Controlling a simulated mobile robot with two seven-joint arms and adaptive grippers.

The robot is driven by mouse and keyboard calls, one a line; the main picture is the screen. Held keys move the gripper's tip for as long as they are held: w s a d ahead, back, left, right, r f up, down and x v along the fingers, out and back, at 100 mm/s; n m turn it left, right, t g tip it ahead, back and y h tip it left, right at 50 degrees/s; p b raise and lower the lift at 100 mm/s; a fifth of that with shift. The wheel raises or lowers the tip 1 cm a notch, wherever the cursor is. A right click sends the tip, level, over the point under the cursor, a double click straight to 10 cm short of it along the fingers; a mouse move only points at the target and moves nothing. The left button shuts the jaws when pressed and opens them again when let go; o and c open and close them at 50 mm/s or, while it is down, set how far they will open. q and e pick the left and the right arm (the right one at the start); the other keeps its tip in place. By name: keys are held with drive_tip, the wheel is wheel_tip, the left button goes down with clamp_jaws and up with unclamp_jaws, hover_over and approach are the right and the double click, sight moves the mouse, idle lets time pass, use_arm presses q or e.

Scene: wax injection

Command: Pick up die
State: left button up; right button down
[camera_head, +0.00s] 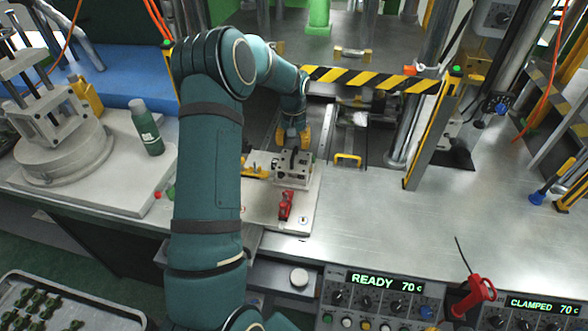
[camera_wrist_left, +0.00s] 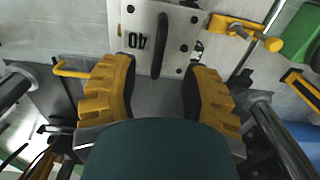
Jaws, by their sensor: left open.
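The die (camera_head: 292,178) is a grey metal block on a light base plate at the middle of the workbench. In the left wrist view the die's pale top (camera_wrist_left: 142,20) carries the number 40 and a dark upright bar. My left gripper (camera_head: 293,136) reaches in from behind, just beyond the die in the head view. My right gripper is not in view.
A yellow clamp (camera_wrist_left: 238,26) lies beside the die. A red-handled item (camera_head: 285,206) stands in front of it. A black-and-yellow striped bar (camera_head: 370,79) crosses behind. A green bottle (camera_head: 147,128) stands left. The steel bench (camera_head: 370,205) is clear to the right.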

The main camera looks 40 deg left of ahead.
sight(294, 151)
use_arm(q)
wheel_tip(294, 151, down, 5)
drive_tip(key=shift+w+r, duration=0.1)
drive_tip(key=shift+r, duration=0.05)
drive_tip(key=shift+d, duration=0.1)
clamp_jaws()
drive_tip(key=shift+r, duration=0.15)
drive_tip(key=shift+r, duration=0.1)
